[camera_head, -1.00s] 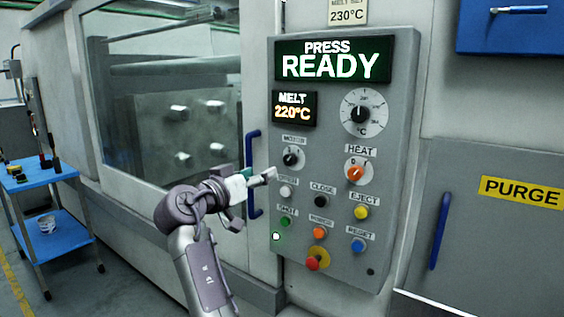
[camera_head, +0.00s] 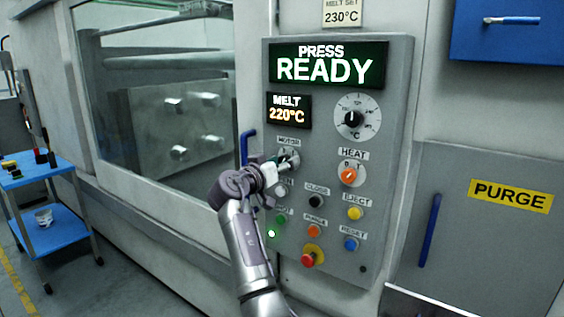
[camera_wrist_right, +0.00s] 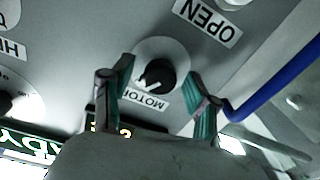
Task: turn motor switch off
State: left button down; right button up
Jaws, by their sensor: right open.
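The motor switch is a black rotary knob on a pale round plate. In the right wrist view the motor switch (camera_wrist_right: 158,74) sits between the two fingers, with its MOTOR label just below it. My right gripper (camera_wrist_right: 158,88) is open, its green-padded fingers apart on either side of the knob. In the head view my right gripper (camera_head: 284,163) is at the switch and covers most of the knob. I cannot tell whether the pads touch it. My left gripper is not in view.
The grey control panel (camera_head: 394,120) also holds the heat knob (camera_head: 348,176), several push buttons and a red emergency button (camera_head: 308,259). A blue door handle (camera_head: 244,146) is close to the gripper on the left. The PRESS READY display (camera_head: 325,65) is lit.

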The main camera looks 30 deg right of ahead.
grip_shut()
jog(key=shift+n, duration=0.3)
jog(key=n+p, duration=0.2)
jog(key=n, duration=0.4)
jog(key=shift+r, duration=0.15)
jog(key=n+p, duration=0.2)
jog(key=n, duration=0.1)
jog(key=shift+n, duration=0.4)
jog(key=shift+n+g+p, duration=0.3)
jog(key=shift+n+p, duration=0.9)
jog(key=shift+n, duration=0.4)
jog(key=shift+f, duration=0.2)
